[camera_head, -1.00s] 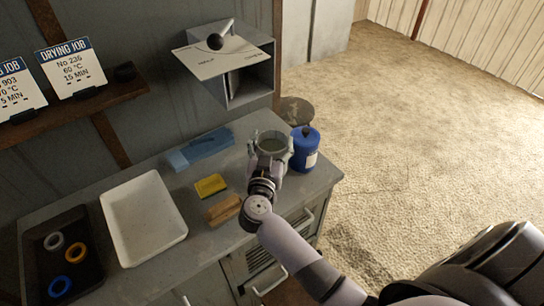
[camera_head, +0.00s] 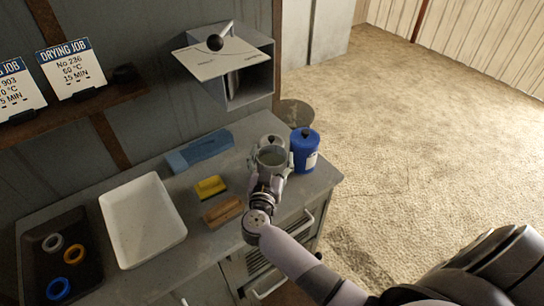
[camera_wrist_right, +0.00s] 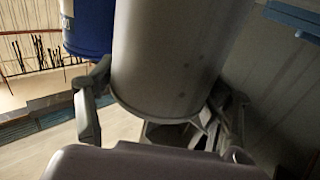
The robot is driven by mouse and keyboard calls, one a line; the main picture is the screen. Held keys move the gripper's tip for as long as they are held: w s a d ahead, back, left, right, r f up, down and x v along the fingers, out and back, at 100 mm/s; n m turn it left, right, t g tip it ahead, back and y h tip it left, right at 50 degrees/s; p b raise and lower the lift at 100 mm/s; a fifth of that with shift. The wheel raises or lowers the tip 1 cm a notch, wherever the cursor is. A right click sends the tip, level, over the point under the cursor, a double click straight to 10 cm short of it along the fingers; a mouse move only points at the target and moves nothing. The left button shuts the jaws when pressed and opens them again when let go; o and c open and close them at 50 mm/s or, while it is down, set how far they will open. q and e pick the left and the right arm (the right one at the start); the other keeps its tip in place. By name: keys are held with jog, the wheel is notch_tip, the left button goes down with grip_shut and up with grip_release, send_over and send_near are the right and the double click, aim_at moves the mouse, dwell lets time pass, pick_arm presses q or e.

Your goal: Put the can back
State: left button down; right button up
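In the right wrist view, the can (camera_wrist_right: 170,60) fills the middle between the fingers of my right gripper (camera_wrist_right: 158,105). Its lower rim shows, but I cannot tell whether it touches the counter. A pale grey shape just behind the can is partly hidden and unclear. My left gripper is not in view.
A blue canister (camera_head: 304,150) stands close to the can's right. A yellow block (camera_head: 211,187), a wooden block (camera_head: 222,211), a blue item (camera_head: 200,150), a white tray (camera_head: 145,220) and a dark tray (camera_head: 88,270) lie left. A metal wall box (camera_head: 255,85) hangs above.

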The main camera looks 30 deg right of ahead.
jog(key=shift+o, duration=1.2)
jog(key=shift+r, duration=0.1)
jog(key=shift+s+a, duration=0.2)
jog(key=shift+s, duration=0.1)
jog(key=b+v, duration=0.2)
jog(key=v, duration=0.9)
jog(key=shift+s+a, duration=0.15)
